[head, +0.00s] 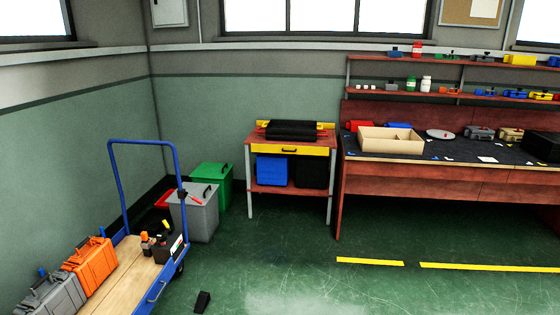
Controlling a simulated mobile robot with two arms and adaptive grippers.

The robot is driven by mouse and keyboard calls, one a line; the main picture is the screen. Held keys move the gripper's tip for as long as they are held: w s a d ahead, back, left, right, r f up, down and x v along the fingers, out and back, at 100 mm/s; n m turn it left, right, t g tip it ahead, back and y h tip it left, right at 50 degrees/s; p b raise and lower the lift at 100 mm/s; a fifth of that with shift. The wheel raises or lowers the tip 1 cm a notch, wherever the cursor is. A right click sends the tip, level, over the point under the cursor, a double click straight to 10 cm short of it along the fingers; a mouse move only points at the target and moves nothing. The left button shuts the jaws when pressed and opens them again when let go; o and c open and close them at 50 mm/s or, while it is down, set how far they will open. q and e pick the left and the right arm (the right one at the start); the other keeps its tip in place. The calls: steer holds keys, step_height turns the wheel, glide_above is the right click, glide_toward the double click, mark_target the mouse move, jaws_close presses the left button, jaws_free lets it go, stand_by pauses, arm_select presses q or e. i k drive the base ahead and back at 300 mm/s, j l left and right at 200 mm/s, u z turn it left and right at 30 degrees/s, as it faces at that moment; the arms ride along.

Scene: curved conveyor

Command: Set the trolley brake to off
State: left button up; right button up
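The trolley (128,267) stands at the lower left, with a light wooden deck, blue edges and a tall blue push handle (143,141) at its far end. A grey case and an orange case (92,266) lie on its left side. A black box (168,246) and small bottles (147,243) stand near the handle end. A small black fitting with a red tip (184,194) shows at the handle's right upright; I cannot tell whether it is the brake. Neither of my grippers is in view.
Grey (199,212) and green (214,182) bins stand behind the trolley. A black wedge (202,301) lies on the floor to its right. A small red table (290,138) and a long workbench (430,180) line the back wall.

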mark_target(195, 200)
steer(key=i, duration=1.6)
steer(key=i+u, duration=0.1)
steer(key=i, duration=0.45)
steer(key=i+l+u, duration=0.1)
steer(key=i, duration=0.4)
steer(key=i+l+u, duration=0.1)
steer(key=i, duration=0.45)
steer(key=i+l+u, duration=0.3)
steer(key=i+u, duration=0.2)
steer(key=i+l+u, duration=0.45)
steer(key=i+l, duration=0.05)
steer(key=i, duration=0.1)
